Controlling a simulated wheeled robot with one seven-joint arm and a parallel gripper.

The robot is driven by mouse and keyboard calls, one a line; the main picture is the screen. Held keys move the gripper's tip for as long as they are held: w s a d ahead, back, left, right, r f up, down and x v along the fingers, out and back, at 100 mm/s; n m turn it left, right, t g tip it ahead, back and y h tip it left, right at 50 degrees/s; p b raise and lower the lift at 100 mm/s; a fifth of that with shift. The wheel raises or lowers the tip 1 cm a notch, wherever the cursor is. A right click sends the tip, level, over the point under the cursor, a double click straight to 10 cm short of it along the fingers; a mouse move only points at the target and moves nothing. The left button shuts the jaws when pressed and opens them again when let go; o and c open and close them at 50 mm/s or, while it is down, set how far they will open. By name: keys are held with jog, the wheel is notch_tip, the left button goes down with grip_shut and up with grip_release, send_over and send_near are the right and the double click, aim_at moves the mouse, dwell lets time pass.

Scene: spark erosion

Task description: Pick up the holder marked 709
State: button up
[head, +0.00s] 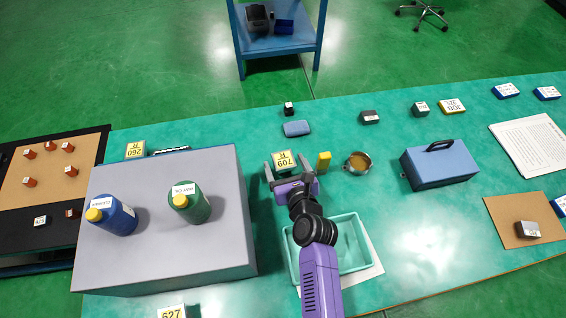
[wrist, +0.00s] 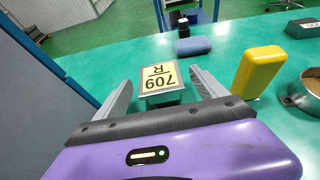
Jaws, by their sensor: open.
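The holder marked 709 (head: 284,160) is a small block with a cream and yellow top label reading 709 and R, standing on the green bench. In the wrist view the holder (wrist: 161,80) sits ahead, between my finger tips or just beyond them. My gripper (head: 288,170) is open, with one finger on each side of the holder. In the wrist view my gripper (wrist: 158,88) shows both grey fingers apart and nothing held. I cannot tell whether either finger touches the holder.
A yellow block (head: 324,161) and a round metal dish (head: 357,162) stand close right of the holder. A large grey box (head: 165,255) with two bottles is on the left. A blue pad (head: 297,128) lies behind. A teal tray (head: 291,262) is under my arm.

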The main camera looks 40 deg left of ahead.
aim_at(284, 161)
jog(key=shift+b+x, duration=0.5)
jog(key=shift+x, duration=1.4)
jog(key=shift+c, duration=0.2)
jog(key=shift+r, duration=0.1)
grip_shut()
